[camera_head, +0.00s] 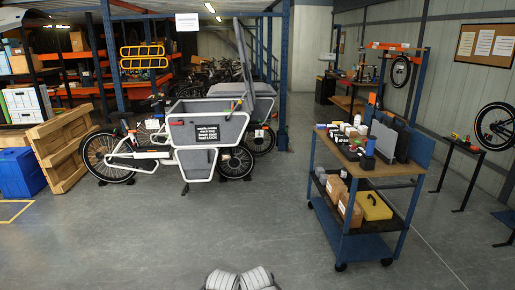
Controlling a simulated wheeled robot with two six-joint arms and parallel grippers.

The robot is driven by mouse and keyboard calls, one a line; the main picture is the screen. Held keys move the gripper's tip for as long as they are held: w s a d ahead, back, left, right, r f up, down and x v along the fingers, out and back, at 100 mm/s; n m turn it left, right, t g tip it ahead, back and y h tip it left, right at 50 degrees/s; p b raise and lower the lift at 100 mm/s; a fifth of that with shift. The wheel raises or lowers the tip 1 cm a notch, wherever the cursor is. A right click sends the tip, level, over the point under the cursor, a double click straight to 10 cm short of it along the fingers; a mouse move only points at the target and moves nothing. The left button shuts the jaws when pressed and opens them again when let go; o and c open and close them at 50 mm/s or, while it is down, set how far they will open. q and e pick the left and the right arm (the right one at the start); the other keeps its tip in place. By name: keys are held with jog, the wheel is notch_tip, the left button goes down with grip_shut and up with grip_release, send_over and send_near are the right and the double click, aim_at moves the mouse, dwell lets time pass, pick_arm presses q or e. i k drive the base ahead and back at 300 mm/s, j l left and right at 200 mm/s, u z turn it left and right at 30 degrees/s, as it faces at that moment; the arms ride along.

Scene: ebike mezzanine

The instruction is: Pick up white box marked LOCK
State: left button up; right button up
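Several small white boxes (350,130) stand among other small items on the wooden top of the blue wheeled trolley (378,172), right of centre. Their markings are too small to read, so I cannot tell which one is marked LOCK. A dark sign (207,133) with white lettering is on the front of a grey cargo bike (185,109); its last word looks like LOCK. Two grey-white rounded parts of mine show at the bottom edge. Neither gripper's fingers are in view.
The trolley's lower shelf holds brown cartons (337,188) and a yellow case (374,206). Dark upright cases (384,140) stand on its top. A wooden pallet crate (62,148) and a blue bin (20,173) are at left. The grey floor (225,225) ahead is clear.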

aim_at(351, 132)
jog(key=i+z, duration=0.1)
jog(key=i, duration=0.75)
jog(key=i+j+z, duration=0.1)
jog(key=i, duration=0.75)
jog(key=i+j+z, duration=0.25)
jog(key=i+z, duration=0.2)
jog(key=i, duration=0.15)
jog(key=i+j+z, duration=0.85)
jog(key=i+j, duration=0.15)
jog(key=j, duration=0.15)
